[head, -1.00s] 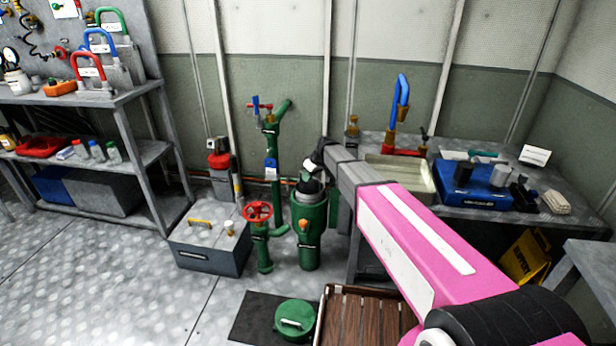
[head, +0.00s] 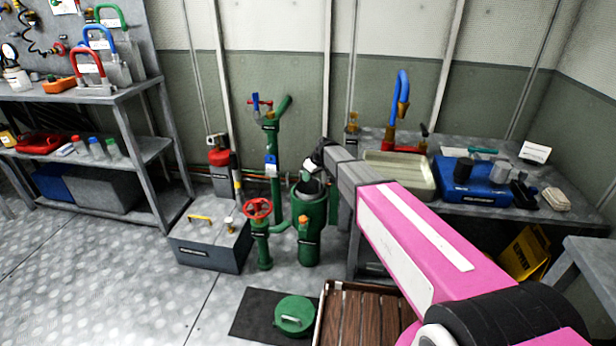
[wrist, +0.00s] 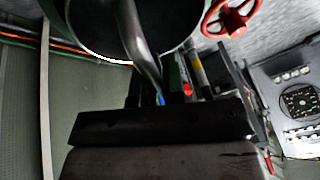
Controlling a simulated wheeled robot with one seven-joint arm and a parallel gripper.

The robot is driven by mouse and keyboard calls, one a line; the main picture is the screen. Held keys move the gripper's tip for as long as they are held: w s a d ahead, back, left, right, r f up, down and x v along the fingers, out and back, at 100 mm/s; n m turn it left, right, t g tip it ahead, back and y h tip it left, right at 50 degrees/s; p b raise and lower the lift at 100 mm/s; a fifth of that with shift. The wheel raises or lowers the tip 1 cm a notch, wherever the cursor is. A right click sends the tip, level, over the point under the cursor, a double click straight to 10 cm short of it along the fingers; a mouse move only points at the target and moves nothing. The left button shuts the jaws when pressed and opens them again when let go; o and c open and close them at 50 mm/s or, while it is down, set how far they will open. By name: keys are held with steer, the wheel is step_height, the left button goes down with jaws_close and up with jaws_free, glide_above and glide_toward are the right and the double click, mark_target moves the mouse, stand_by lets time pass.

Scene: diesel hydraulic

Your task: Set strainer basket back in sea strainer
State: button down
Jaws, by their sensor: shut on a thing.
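The sea strainer (head: 308,235) is an upright green cylinder with an open top, beside a red handwheel valve. My gripper (head: 311,180) is right over its mouth, pointing down, and hides much of the opening. In the wrist view my gripper is shut on the curved metal handle (wrist: 143,55) of the strainer basket. The basket itself is mostly hidden; a dark round opening with a bright rim (wrist: 100,58) shows below the handle. I cannot tell how deep the basket sits. The green strainer lid (head: 294,315) lies on a black mat on the floor.
The red handwheel (head: 257,209) stands close left of the strainer, with a grey box (head: 212,240) beyond it. A wooden-slatted tray (head: 358,320) is on the floor in front. A workbench (head: 480,212) with a sink stands right. Floor at left is clear.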

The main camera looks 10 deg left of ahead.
steer(key=shift+f, duration=2.45)
stand_by(0.4)
steer(key=c, duration=1.1)
jaws_free()
steer(key=v, duration=1)
steer(key=shift+d+r, duration=0.15)
steer(key=shift+r, duration=0.2)
